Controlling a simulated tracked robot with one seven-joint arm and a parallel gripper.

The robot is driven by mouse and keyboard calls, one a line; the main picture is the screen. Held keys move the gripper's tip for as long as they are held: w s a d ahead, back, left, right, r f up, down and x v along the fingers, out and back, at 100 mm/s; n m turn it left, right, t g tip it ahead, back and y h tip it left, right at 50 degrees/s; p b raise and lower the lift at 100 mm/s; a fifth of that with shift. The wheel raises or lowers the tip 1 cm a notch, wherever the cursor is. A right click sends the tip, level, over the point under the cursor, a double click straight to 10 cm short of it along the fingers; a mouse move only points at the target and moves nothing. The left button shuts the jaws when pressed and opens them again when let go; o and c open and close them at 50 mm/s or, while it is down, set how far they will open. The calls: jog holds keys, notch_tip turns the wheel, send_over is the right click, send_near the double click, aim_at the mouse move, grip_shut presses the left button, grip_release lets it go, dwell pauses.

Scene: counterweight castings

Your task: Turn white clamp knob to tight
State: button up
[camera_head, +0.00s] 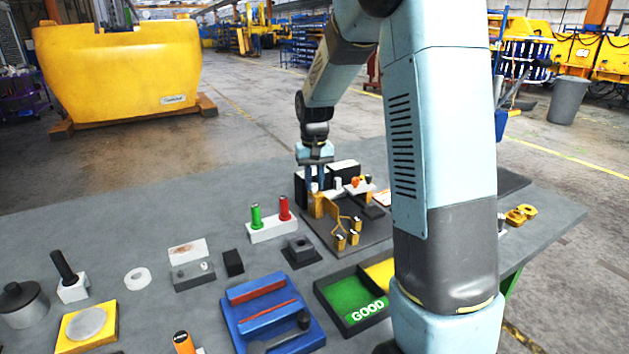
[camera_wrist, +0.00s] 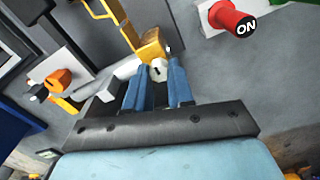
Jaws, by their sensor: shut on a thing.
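The white clamp knob (camera_wrist: 157,71) has a dark mark on its face and sits against a yellow block (camera_wrist: 152,46) in the wrist view. My gripper (camera_wrist: 159,84) is shut on it, with one blue finger on each side. In the head view my gripper (camera_head: 316,183) points down at the yellow clamp block (camera_head: 319,206) on the dark fixture plate (camera_head: 362,238). The knob is mostly hidden by the fingers there. I cannot read which setting the mark points to.
A white block with green (camera_head: 256,216) and red (camera_head: 284,208) handles stands left of the fixture. The red one, marked ON, also shows in the wrist view (camera_wrist: 232,18). Orange (camera_head: 355,182) and yellow parts stand close on the right. A green GOOD tray (camera_head: 350,303) lies in front.

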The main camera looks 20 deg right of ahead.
grip_shut()
jog(key=shift+m, duration=0.4)
jog(key=m, duration=0.3)
jog(key=shift+m, duration=0.3)
jog(key=m, duration=0.4)
jog(key=shift+m, duration=0.3)
jog(key=m, duration=0.4)
jog(key=shift+m, duration=2.4)
jog(key=o, duration=0.8)
grip_release()
